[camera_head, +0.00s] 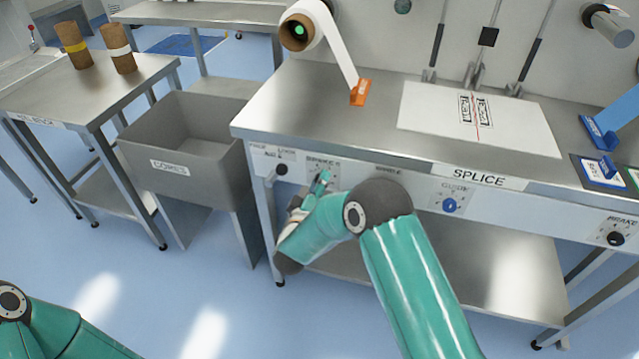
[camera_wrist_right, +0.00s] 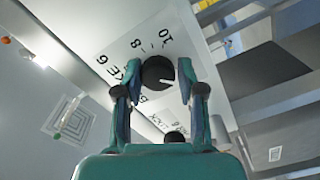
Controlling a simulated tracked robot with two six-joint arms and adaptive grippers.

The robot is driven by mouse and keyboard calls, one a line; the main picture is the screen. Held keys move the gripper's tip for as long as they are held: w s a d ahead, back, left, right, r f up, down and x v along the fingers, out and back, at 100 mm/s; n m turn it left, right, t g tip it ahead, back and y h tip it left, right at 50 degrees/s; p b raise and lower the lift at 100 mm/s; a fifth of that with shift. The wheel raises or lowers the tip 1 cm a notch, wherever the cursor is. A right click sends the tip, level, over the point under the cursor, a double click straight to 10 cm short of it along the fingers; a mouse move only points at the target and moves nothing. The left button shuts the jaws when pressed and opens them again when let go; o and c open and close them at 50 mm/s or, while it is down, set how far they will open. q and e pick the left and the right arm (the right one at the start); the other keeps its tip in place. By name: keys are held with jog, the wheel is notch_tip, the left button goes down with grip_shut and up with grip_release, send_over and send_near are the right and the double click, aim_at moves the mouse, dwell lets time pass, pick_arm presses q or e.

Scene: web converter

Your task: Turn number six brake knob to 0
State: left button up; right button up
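The number six brake knob (camera_wrist_right: 158,72) is round and black with a white pointer line, on a white panel printed with a brake label and numbers, "8" and "10" among them. In the right wrist view my right gripper (camera_wrist_right: 158,73) has one finger on each side of the knob, with a small gap showing at each side. In the head view my right gripper (camera_head: 318,184) is at the panel under the label BRAKE 6 (camera_head: 323,161) and hides the knob. My left gripper is out of view; only a left arm link shows at lower left.
Another black knob (camera_head: 281,169) sits just left on the same panel, and a blue guide knob (camera_head: 449,205) to the right. A further brake knob (camera_head: 615,238) is at far right. The grey cores bin (camera_head: 190,170) stands left of the splice table (camera_head: 300,110).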

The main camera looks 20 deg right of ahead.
jog(key=shift+o, duration=1.3)
jog(key=shift+a, duration=0.15)
jog(key=shift+o, duration=0.2)
jog(key=v, duration=1.1)
jog(key=shift+s, duration=0.35)
jog(key=shift+a+f, duration=0.1)
jog(key=shift+a, duration=0.1)
